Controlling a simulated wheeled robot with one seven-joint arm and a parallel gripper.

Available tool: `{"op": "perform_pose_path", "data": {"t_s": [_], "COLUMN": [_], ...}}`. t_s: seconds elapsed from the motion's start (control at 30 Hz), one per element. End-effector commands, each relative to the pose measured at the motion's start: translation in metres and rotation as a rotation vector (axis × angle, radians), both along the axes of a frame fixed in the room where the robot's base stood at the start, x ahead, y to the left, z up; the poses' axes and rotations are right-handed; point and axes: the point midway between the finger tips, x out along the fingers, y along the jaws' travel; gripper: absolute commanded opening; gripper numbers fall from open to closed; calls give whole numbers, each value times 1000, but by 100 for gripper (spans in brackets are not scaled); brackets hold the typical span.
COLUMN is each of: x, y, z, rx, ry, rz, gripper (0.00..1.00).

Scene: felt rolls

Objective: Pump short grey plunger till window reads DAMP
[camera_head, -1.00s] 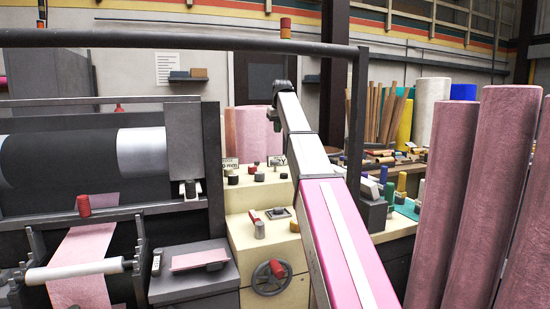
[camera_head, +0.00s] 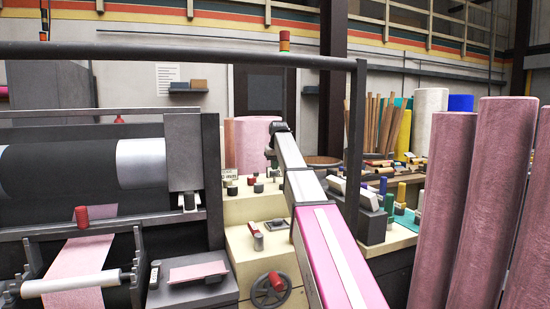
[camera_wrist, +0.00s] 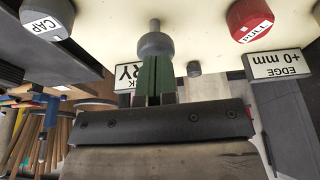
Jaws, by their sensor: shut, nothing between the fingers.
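A grey plunger with a round, stepped head (camera_wrist: 154,44) stands out from the cream panel in the wrist view. My gripper (camera_wrist: 156,60) is shut and empty, its green fingers together at the plunger's head. They overlap its lower edge in the picture; I cannot tell whether they touch. A white window (camera_wrist: 128,75) behind the fingers shows the letters "RY", the rest hidden. In the head view my gripper (camera_head: 270,158) is low over the cream console (camera_head: 240,212), mostly hidden by my wrist. I cannot single out the plunger there.
A dark rail (camera_head: 230,51) crosses above the console. Pink felt rolls (camera_head: 485,190) stand close at the right.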

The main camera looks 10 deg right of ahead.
Motion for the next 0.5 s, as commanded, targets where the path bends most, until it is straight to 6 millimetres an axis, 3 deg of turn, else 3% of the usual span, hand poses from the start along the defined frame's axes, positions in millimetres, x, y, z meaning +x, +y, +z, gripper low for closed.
{"op": "perform_pose_path", "data": {"t_s": [0.17, 0.5], "x": [0, 1], "y": [0, 0], "z": [-11, -13], "rx": [0, 0], "ry": [-1, -1], "rz": [0, 0], "gripper": [0, 0]}}
